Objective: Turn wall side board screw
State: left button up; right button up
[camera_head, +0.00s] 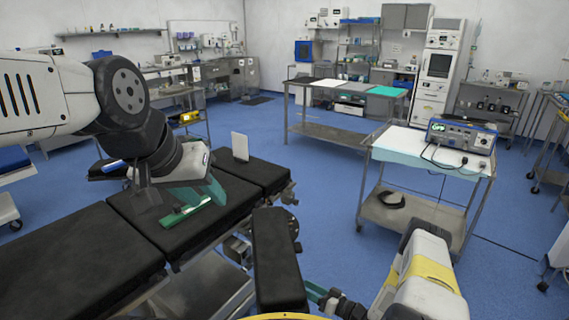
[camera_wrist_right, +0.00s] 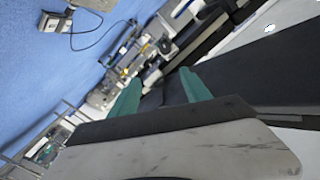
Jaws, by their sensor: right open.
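The operating table (camera_head: 85,255) has black pads and runs across the left of the head view. I cannot tell which fitting is the screw. My left gripper (camera_head: 192,206), with teal fingers, is low over the table's middle pad. Its finger gap is unclear. My right gripper (camera_wrist_right: 160,84) is open and empty in the wrist view, its teal fingers apart and pointing toward metal table fittings (camera_wrist_right: 158,45).
A small white panel (camera_head: 240,147) stands upright on the table. A steel cart (camera_head: 425,213) with a device (camera_head: 462,135) stands at right. A long steel table (camera_head: 330,130) stands farther back. Blue floor (camera_head: 325,180) lies clear between the operating table and the cart.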

jog(key=w+d+r+n+h, duration=0.1)
jog(key=w+d+r+h, duration=0.65)
jog(key=w+r, duration=0.7)
jog(key=w+d+r+m+h, duration=0.15)
jog(key=d+r, duration=0.25)
jog(key=r, duration=0.6)
jog(key=d+r+n+h, duration=0.1)
jog(key=d+r+h, duration=0.2)
jog(key=r, duration=0.7)
jog(key=s+a+r+m+g+h, duration=0.1)
jog(key=s+r+m+g+h, duration=0.15)
jog(key=s+r, duration=1.3)
jog(key=s+a+r+g+y, duration=0.1)
jog(key=s+a+r, duration=0.1)
jog(key=s, duration=0.9)
jog(key=s+a+r+m+g+y, duration=0.1)
jog(key=s+a+r, duration=0.2)
jog(key=s, duration=0.9)
jog(key=shift+a+m+y, duration=0.3)
jog(key=shift+a+y, duration=0.05)
jog(key=shift+a, duration=0.75)
